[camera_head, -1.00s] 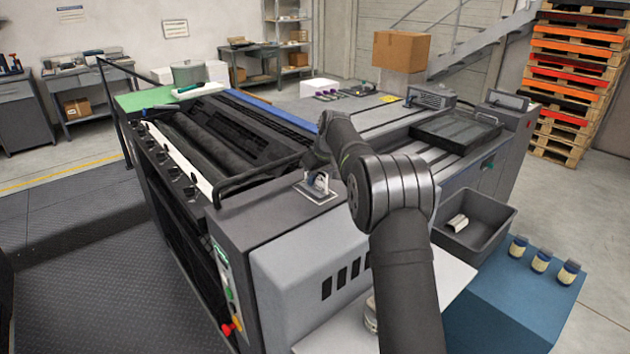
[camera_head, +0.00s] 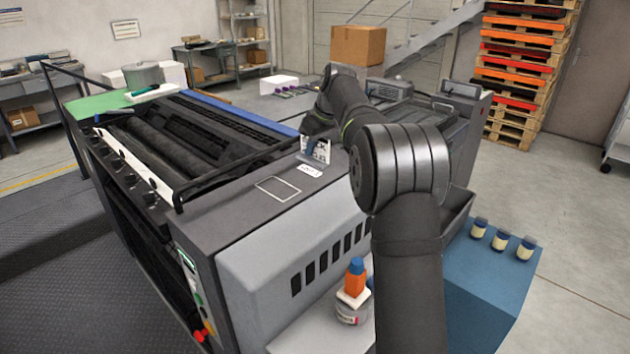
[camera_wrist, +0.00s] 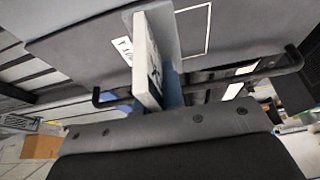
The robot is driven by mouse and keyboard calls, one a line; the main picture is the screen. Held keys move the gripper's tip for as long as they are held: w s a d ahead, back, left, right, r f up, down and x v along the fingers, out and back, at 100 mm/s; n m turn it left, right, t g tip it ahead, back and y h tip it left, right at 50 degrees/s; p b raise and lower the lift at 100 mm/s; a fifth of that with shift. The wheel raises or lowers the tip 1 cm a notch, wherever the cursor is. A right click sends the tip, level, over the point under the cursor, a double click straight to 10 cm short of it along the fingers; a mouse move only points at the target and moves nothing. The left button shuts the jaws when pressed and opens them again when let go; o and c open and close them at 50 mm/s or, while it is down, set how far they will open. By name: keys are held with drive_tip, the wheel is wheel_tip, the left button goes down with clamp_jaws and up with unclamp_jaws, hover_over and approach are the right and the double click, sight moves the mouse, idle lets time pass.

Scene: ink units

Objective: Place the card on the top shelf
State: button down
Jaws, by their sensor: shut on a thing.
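The card (camera_head: 317,149) is a small white piece with dark print, upright above the top of the grey machine. My gripper (camera_head: 315,138) is shut on it; its fingers are largely hidden in the head view. In the wrist view the card (camera_wrist: 147,62) stands edge-on between the fingers, with a blue strip beside it. An empty white-outlined rectangle (camera_head: 278,189) is on the machine top, left of and nearer than the card. A small white label (camera_head: 310,170) lies just below the card in the picture. A metal shelf unit (camera_head: 267,25) stands at the back; whether it is the task's shelf I cannot tell.
The grey machine (camera_head: 228,222) has a raised black rail (camera_head: 225,178) left of the card. A cardboard box (camera_head: 358,45) is behind my arm. A jar with an orange and blue bottle (camera_head: 355,280) stands in front. Several small jars (camera_head: 500,239) sit on a blue block at right.

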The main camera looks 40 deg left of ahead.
drive_tip(key=shift+w+d+r, duration=0.1)
drive_tip(key=shift+d+r, duration=0.05)
drive_tip(key=shift+d, duration=0.05)
wheel_tip(320, 180, up, 5)
drive_tip(key=shift+f, duration=0.1)
drive_tip(key=shift+w+d+r, duration=0.2)
drive_tip(key=shift+w+d, duration=0.2)
drive_tip(key=shift+d, duration=0.05)
drive_tip(key=w+d+m+t, duration=0.1)
drive_tip(key=w+d+m, duration=0.3)
drive_tip(key=d, duration=0.8)
drive_tip(key=w+d+m+t+h, duration=0.15)
drive_tip(key=w+d, duration=0.35)
drive_tip(key=d, duration=0.7)
drive_tip(key=w+d+m+t, duration=0.1)
drive_tip(key=w+d+m, duration=0.35)
drive_tip(key=d, duration=0.75)
wheel_tip(320, 180, down, 27)
drive_tip(key=n, duration=0.1)
drive_tip(key=a+f, duration=0.2)
drive_tip(key=a, duration=0.2)
drive_tip(key=a+f, duration=0.3)
drive_tip(key=a, duration=0.1)
drive_tip(key=a+f, duration=0.2)
drive_tip(key=a, duration=0.2)
drive_tip(key=shift+w+a+f, duration=0.15)
drive_tip(key=shift+w+f, duration=0.1)
drive_tip(key=shift+f, duration=1.9)
drive_tip(key=shift+f, duration=0.15)
